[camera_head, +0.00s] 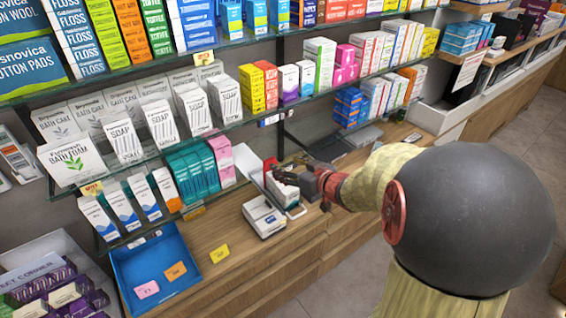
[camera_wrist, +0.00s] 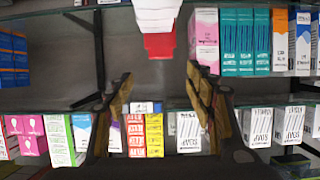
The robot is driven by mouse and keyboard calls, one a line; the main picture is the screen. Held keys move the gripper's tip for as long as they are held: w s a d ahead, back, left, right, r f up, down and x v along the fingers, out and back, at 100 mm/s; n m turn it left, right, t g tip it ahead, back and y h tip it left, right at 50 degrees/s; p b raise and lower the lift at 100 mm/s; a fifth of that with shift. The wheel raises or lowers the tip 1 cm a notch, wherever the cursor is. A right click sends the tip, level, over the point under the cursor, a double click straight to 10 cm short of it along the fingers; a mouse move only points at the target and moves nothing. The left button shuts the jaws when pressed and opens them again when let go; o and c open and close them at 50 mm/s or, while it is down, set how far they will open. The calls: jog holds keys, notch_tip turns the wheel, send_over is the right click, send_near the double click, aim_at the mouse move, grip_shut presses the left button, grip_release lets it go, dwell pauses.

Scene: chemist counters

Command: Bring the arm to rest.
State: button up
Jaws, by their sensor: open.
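My gripper (camera_head: 300,178) is at the end of my arm, over the wooden counter below the glass shelves. In the wrist view its two fingers (camera_wrist: 158,88) stand apart with nothing between the tips. A white box (camera_head: 285,188) is just left of the gripper in the head view, beside a white device (camera_head: 264,216) on the counter. In the wrist view a white box with a red part below it (camera_wrist: 157,18) shows at the top centre, beyond the fingertips. I cannot tell whether the gripper touches the box.
Glass shelves full of cartons (camera_head: 190,108) run along the wall close to the arm. A blue tray (camera_head: 161,268) with small tags lies on the counter (camera_head: 225,238), with a yellow tag (camera_head: 219,254) beside it. The floor (camera_head: 522,130) at the right is clear.

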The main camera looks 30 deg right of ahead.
jog(key=shift+w+d+h+b, duration=0.2)
jog(key=shift+h+b, duration=0.3)
jog(key=shift+b, duration=0.4)
jog(key=shift+s+a+r+g+h+b, duration=0.15)
jog(key=shift+g+h+b, duration=0.25)
jog(key=shift+h+b, duration=0.4)
jog(key=s+a+f+g+b, duration=0.2)
jog(key=s+a+f+b, duration=0.1)
jog(key=s+a, duration=0.3)
jog(key=s+a+f+g+y+b, duration=0.1)
jog(key=s+a+f+g+b, duration=0.1)
jog(key=s+a+b, duration=0.3)
jog(key=s+a+f+g+y+b, duration=0.1)
jog(key=s+a+f+g+b, duration=0.2)
jog(key=s+a, duration=0.6)
jog(key=s+f+b, duration=0.1)
jog(key=s, duration=0.2)
jog(key=shift+s+a+f+b, duration=0.15)
jog(key=shift+s+a+b, duration=0.05)
jog(key=shift+s+b, duration=0.2)
jog(key=shift+w, duration=0.1)
jog(key=shift+c, duration=0.4)
